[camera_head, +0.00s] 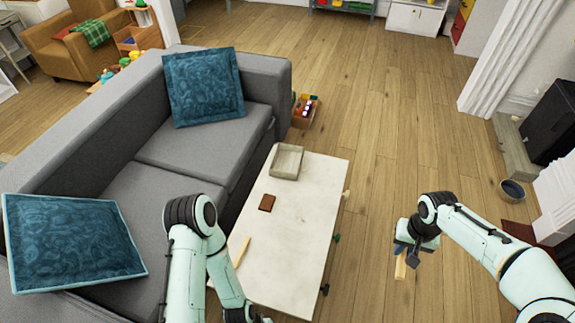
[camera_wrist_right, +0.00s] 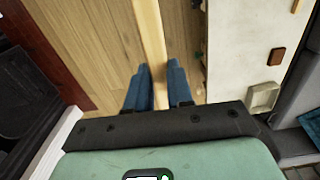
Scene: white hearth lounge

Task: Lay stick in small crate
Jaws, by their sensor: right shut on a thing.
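My right gripper (camera_head: 402,250) is to the right of the low table, over the floor, and is shut on a pale wooden stick (camera_head: 401,269). The right wrist view shows the stick (camera_wrist_right: 150,35) running out from between the blue fingers (camera_wrist_right: 158,85). A small pale crate (camera_head: 287,161) stands at the far end of the table, apart from the gripper; it looks empty. It also shows at the right of the right wrist view (camera_wrist_right: 263,97). My left arm reaches over the table's near left side; its gripper is outside the picture.
The white table (camera_head: 300,230) also bears a brown block (camera_head: 267,203) and another pale wooden piece (camera_head: 243,250). A grey sofa (camera_head: 190,150) is along its left side. A filled orange box (camera_head: 303,112) stands on the floor beyond. The floor right of the table is mostly clear.

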